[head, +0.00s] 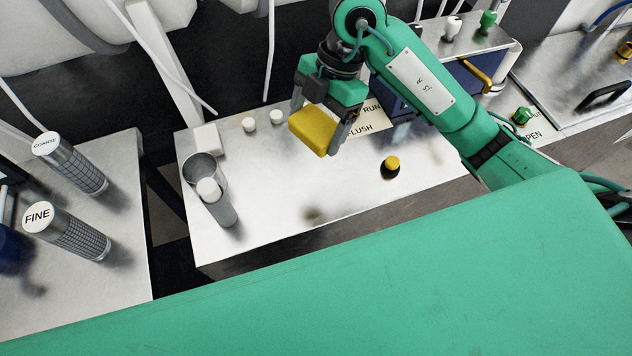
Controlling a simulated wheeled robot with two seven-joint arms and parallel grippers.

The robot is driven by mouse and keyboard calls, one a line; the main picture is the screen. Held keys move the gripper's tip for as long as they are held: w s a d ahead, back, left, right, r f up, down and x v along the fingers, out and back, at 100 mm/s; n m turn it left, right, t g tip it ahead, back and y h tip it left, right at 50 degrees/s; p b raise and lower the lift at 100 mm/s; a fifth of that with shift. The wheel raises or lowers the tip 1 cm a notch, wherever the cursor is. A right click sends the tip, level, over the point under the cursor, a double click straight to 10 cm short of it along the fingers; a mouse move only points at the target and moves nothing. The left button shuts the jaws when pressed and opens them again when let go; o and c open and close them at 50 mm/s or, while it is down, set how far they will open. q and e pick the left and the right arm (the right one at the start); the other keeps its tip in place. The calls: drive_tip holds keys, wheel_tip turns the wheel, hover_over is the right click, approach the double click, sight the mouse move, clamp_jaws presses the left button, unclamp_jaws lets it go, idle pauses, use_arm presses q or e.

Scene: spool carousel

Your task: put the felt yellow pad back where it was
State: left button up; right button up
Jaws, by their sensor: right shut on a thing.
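The yellow pad (314,131) is a thick block, held in the air above the metal bench in the head view. My right gripper (325,128) is shut on it, with a dark finger on each side. The pad is tilted and apart from the bench top. My left gripper is not in view.
On the metal bench (290,195) stand a metal cup (203,168), a white-capped cylinder (217,203), a white block (206,139), two small white caps and a dark yellow-topped knob (391,167). COARSE (70,163) and FINE (67,231) mesh cylinders stand left. The bench middle is clear.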

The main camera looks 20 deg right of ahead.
sight(312, 190)
wheel_tip(312, 190, down, 19)
drive_tip(key=shift+f+p, duration=0.15)
drive_tip(key=shift+p, duration=0.7)
drive_tip(key=shift+f, duration=0.1)
drive_tip(key=o, duration=0.9)
drive_tip(key=shift+w+d+r, duration=0.1)
drive_tip(key=shift+d+r, duration=0.1)
drive_tip(key=shift+r, duration=0.25)
drive_tip(key=b+v, duration=0.2)
drive_tip(key=v, duration=0.9)
drive_tip(key=shift+r, duration=0.15)
